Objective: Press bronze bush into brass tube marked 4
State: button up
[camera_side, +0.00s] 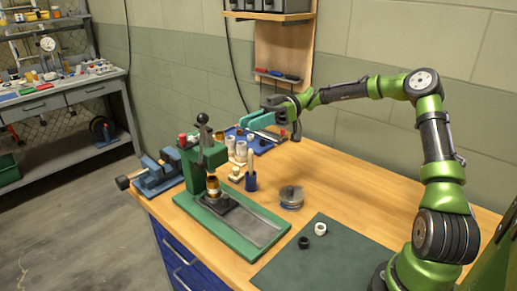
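A gold-coloured cylindrical part (213,186) stands upright under the ram of the green press (191,163). It may be the brass tube, with or without the bush; no number is readable. Another small gold-coloured part (220,137) shows behind the press, partly hidden. My gripper (266,121) is at the far side of the bench, beyond and to the right of the press, well apart from the part under the ram. Its fingers are small and seen against teal shapes, so I cannot tell whether they are open or hold anything.
Several pale cylinders (241,150) and a blue holder (251,182) stand right of the press. A grey round fixture (291,197) sits mid-bench. A dark mat (322,256) carries a white ring (320,229) and a black ring (304,242). A blue vise (158,174) is at left.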

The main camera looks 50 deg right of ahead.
jog(key=s+a+f+m+g+h, duration=0.3)
jog(key=s+a+f+m+h, duration=0.2)
jog(key=s+f+m+h, duration=0.6)
jog(key=s+a+r+m+t+h, duration=0.2)
jog(key=s+r+m+t+h, duration=0.35)
jog(key=s+r, duration=0.7)
jog(key=w+d+f+m+y, duration=0.3)
jog(key=w+f+m, duration=0.1)
jog(key=m, duration=0.3)
jog(key=w+d+f+m+y, duration=0.3)
jog(key=w+d+f+m, duration=0.1)
jog(key=f+m, duration=0.2)
jog(key=w+d+f+m+y, duration=0.3)
jog(key=w+f+m+y, duration=0.1)
jog(key=f+m, duration=0.3)
jog(key=shift+w+d+m+t, duration=0.25)
jog(key=shift+d+m, duration=0.1)
jog(key=shift+w+d+r+m+t, duration=0.2)
jog(key=shift+w+d+m+t, duration=0.25)
jog(key=shift+w, duration=0.2)
